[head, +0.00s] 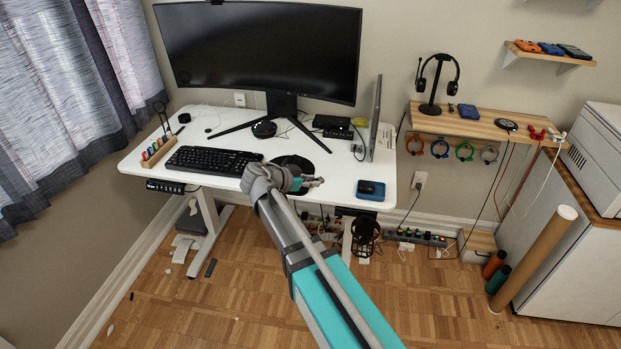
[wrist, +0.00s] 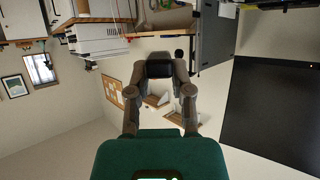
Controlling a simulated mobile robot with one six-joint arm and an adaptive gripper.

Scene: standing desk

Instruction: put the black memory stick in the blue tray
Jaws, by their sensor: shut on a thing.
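My gripper (head: 318,182) is over the front part of the white desk, to the left of the blue tray. In the wrist view its fingers (wrist: 160,76) are closed on a small black thing (wrist: 160,70), held at the fingertips. It may be the black memory stick, but its shape is too unclear to be sure. The blue tray (head: 381,195) lies flat near the desk's front right corner. A small dark object (head: 366,187) shows on the tray; I cannot tell what it is. The tray is apart from my gripper.
The white desk (head: 225,121) holds a black keyboard (head: 212,160), a large monitor (head: 262,50) and a black mouse pad (head: 291,161) partly behind my gripper. A thin upright panel (head: 375,120) stands behind the tray. The desk surface around the tray is mostly clear.

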